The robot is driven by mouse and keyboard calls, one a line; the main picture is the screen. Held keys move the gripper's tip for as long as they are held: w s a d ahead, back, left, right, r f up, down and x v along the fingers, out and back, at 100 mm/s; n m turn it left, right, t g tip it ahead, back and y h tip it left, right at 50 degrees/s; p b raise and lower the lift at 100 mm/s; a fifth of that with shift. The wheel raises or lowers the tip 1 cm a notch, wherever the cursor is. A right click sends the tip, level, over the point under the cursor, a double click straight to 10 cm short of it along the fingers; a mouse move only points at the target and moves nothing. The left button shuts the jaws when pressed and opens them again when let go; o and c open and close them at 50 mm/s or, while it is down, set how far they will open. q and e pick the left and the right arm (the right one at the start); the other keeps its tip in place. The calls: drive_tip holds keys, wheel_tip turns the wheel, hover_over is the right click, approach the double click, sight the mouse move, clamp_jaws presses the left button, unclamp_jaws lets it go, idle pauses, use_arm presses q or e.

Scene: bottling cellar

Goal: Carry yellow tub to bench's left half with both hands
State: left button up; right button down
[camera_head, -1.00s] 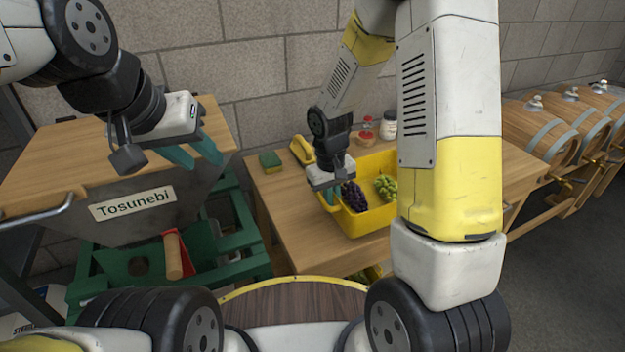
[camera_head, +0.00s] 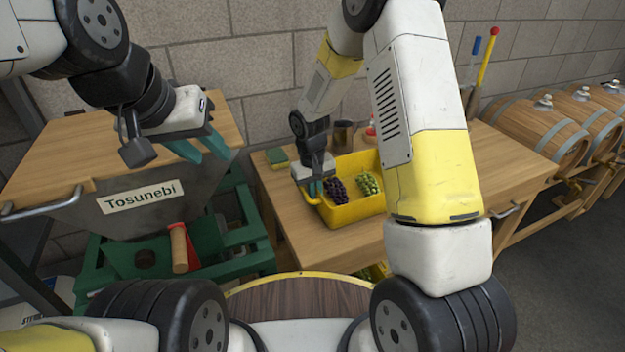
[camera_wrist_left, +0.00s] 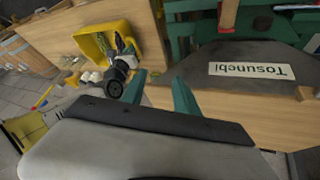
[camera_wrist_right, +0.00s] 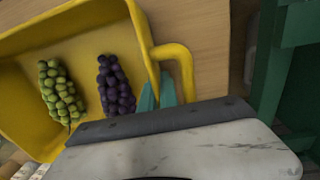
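The yellow tub (camera_head: 350,213) is over the wooden bench (camera_head: 340,243), towards its left end. I cannot tell whether its base touches the top. Dark grapes (camera_head: 337,190) and green grapes (camera_head: 368,183) lie in it. My right gripper (camera_head: 314,188) is at the tub's left side. In the right wrist view its fingers (camera_wrist_right: 158,92) are close together, with the tub wall between them, beside the yellow handle (camera_wrist_right: 180,58). My left gripper (camera_head: 200,148) is open and empty, left of the bench near the Tosunebi bin; its spread fingers show in the left wrist view (camera_wrist_left: 160,95).
A green sponge (camera_head: 277,157) and a dark cup (camera_head: 343,134) stand behind the tub. The wood-topped Tosunebi bin (camera_head: 145,215) on a green frame is at left. Barrels (camera_head: 540,125) stand at right. The bench's front left is clear; my right arm hides its middle.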

drive_tip(key=c, duration=1.6)
unclamp_jaws()
drive_tip(key=shift+f, duration=0.1)
wheel_tip(320, 180, up, 12)
drive_tip(key=s+d+r+m+t+y, duration=0.1)
drive_tip(key=s+d+r, duration=0.25)
drive_tip(key=r, duration=0.25)
drive_tip(key=s+d+r+m+t+y, duration=0.1)
drive_tip(key=s+d+r, duration=0.1)
drive_tip(key=s+r, duration=0.35)
drive_tip(key=s+d+r+t, duration=0.1)
drive_tip(key=s+r, duration=0.1)
drive_tip(key=s, duration=0.2)
drive_tip(key=s+d+r+m+t, duration=0.1)
drive_tip(key=s+r, duration=0.2)
drive_tip(key=s, duration=0.1)
drive_tip(key=s+d+r+t+y, duration=0.1)
drive_tip(key=s+d+r+t, duration=0.1)
drive_tip(key=s, duration=0.3)
drive_tip(key=shift+r, duration=0.15)
